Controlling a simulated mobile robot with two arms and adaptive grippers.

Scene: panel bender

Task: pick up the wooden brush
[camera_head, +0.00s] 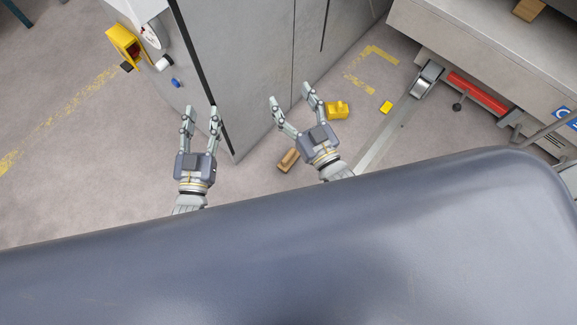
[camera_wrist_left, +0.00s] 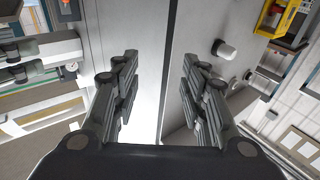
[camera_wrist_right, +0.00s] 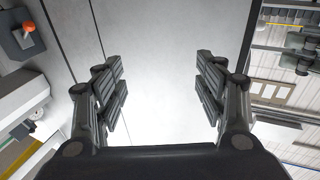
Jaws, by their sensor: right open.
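A small wooden piece with a dark side, which looks like the wooden brush (camera_head: 288,160), lies on the floor in the head view, just left of my right wrist. A second wooden block (camera_head: 528,9) sits on the grey machine at the top right; I cannot tell for sure which one is the brush. My right gripper (camera_head: 290,94) is open and empty, its fingers pointing away past the floor piece. My left gripper (camera_head: 201,110) is open and empty, left of the cabinet corner. Neither wrist view shows the brush.
A tall grey cabinet (camera_head: 255,70) stands in front of both grippers. A yellow object (camera_head: 337,109) and a small yellow block (camera_head: 386,107) lie on the floor to the right. A yellow bracket (camera_head: 122,45) is at the upper left. Floor at the left is clear.

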